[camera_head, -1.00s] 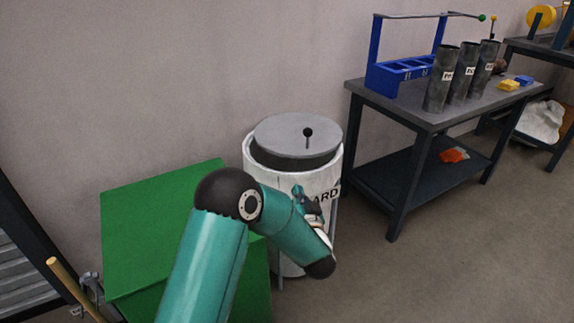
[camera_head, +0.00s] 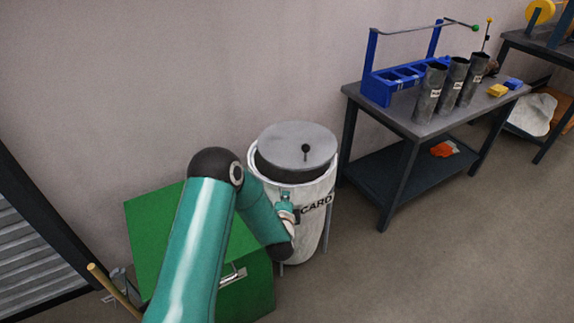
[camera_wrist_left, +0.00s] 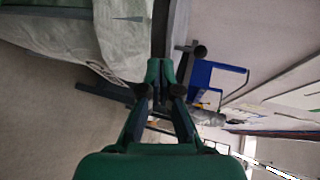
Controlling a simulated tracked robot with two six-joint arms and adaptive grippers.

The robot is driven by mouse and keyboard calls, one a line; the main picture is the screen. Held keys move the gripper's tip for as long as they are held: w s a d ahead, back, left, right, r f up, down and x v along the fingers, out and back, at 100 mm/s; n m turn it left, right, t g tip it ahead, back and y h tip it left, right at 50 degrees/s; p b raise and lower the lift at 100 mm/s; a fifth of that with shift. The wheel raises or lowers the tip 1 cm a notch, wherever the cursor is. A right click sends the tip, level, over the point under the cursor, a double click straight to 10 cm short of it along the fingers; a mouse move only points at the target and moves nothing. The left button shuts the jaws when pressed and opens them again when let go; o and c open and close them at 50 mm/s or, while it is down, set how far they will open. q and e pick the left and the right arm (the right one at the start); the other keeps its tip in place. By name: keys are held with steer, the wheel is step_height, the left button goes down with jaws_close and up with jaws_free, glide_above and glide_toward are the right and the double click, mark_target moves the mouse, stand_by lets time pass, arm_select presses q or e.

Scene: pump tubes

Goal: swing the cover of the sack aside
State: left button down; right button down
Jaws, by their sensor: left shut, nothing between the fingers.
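The sack (camera_head: 309,232) is a white bag with dark lettering, upright on a stand by the wall. Its cover (camera_head: 282,150) is a round grey disc with a black knob (camera_head: 305,149), sitting over the sack's mouth with a dark gap below its front edge. My left gripper (camera_head: 287,197) is at the sack's front, below the rim, partly hidden by my arm. In the left wrist view its fingers (camera_wrist_left: 164,72) are closed and empty, close to the cover's grey edge (camera_wrist_left: 179,22); contact cannot be told. The sack (camera_wrist_left: 60,25) and knob (camera_wrist_left: 200,52) also show there. My right gripper is out of view.
A green box (camera_head: 152,223) stands left of the sack, behind my arm. A dark workbench (camera_head: 425,122) to the right holds a blue rack (camera_head: 378,92) and grey tubes (camera_head: 430,95). A wooden handle (camera_head: 112,288) is at lower left. Floor is clear at lower right.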

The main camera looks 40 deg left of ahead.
arm_select(q)
steer(key=shift+s+a, duration=0.1)
stand_by(0.3)
steer(key=r+x, duration=0.1)
steer(key=x, duration=1.3)
steer(key=shift+a, duration=0.1)
